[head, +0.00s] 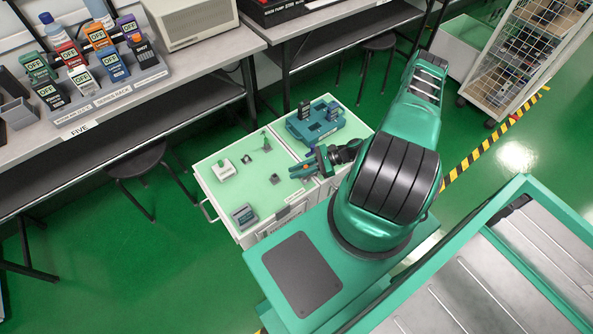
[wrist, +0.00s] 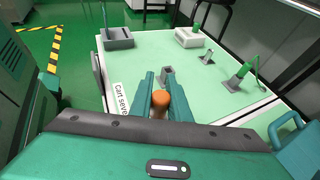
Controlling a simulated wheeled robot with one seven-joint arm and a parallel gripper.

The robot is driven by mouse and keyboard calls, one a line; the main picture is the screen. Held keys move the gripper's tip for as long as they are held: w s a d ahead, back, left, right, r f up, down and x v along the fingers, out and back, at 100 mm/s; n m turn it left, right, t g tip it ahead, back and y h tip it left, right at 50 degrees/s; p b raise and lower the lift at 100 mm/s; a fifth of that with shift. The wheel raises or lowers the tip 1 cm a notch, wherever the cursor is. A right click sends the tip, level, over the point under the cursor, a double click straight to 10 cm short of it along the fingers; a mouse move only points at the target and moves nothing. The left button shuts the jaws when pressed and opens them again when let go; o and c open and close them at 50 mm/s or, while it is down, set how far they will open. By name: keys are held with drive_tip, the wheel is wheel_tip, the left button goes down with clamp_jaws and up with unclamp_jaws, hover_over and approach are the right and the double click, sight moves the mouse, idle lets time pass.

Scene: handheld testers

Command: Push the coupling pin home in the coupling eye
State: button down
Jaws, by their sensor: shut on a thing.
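My gripper (head: 297,170) reaches over the light green cart top (head: 228,193) from its right side. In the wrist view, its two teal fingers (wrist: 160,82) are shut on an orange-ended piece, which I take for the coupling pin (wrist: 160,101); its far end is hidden. A small grey block (wrist: 167,74) stands just beyond the fingertips, and it also shows in the head view (head: 275,179). I cannot tell if the pin touches it. A small post on a base (wrist: 207,57) and a green post with a bent top (wrist: 243,74) stand farther right; I cannot tell which part is the coupling eye.
A blue tray (head: 315,123) with testers stands at the cart's far right. A bench with a rack of testers (head: 95,90) stands behind. Bare cart top lies between the small parts.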

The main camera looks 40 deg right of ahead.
drive_tip(key=shift+f, duration=0.5)
drive_tip(key=c, duration=1.6)
unclamp_jaws()
drive_tip(key=shift+d, duration=0.1)
drive_tip(key=v, duration=1)
drive_tip(key=shift+s+d+r, duration=0.1)
drive_tip(key=shift+s+d, duration=0.05)
drive_tip(key=shift+d, duration=0.1)
